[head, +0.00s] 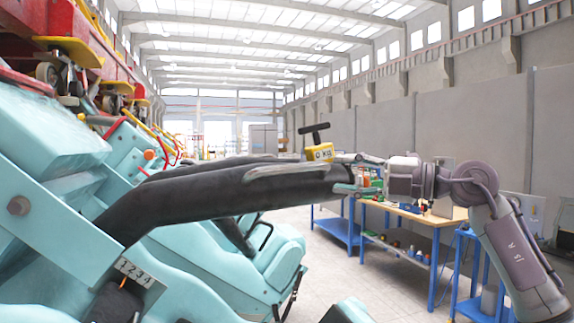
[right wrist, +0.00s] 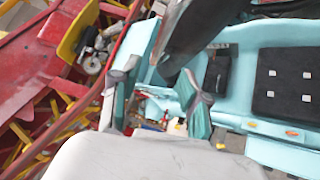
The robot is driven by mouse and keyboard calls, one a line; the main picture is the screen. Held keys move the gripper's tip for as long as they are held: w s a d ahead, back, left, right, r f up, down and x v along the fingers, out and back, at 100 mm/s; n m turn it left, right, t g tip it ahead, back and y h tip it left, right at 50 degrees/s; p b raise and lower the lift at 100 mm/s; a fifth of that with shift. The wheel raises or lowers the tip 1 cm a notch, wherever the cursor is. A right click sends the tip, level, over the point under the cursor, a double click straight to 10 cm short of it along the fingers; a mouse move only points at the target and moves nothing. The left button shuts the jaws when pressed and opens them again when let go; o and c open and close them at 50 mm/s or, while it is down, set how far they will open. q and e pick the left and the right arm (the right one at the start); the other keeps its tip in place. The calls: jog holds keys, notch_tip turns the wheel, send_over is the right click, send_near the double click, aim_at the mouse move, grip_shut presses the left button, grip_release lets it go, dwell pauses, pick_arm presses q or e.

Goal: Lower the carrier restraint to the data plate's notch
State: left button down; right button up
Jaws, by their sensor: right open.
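The carrier restraint (head: 220,195) is a long black padded bar with a grey strip. It runs nearly level from the teal carrier at left toward the right in the head view; a black padded part (right wrist: 205,25) also shows at the top of the right wrist view. The data plate (head: 133,271), a small grey plate marked with numbers, is on the teal side below the restraint's bent base. Its notch is too small to make out. My right gripper (head: 346,173) is open at the restraint's far end, one finger above and one below; contact is unclear. Its fingers (right wrist: 157,97) also show in the right wrist view.
A yellow gauge reading 0 kg (head: 320,152) with a black T-handle shows at the restraint's far end. Teal seats (head: 262,255) stand behind and below. A blue-legged workbench (head: 440,217) with small items is at right. Red structure (right wrist: 55,45) lies left in the wrist view.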

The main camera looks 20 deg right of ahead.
aim_at(293, 168)
jog(key=p+x, duration=0.2)
jog(key=x, duration=0.3)
jog(key=p+x, duration=0.2)
jog(key=x, duration=0.3)
jog(key=shift+w+a+r, duration=0.15)
jog(key=shift+a+r, duration=0.1)
jog(key=shift+a, duration=0.05)
jog(key=shift+w+a+f, duration=0.15)
jog(key=shift+w+a, duration=0.4)
jog(key=shift+w, duration=0.1)
grip_shut()
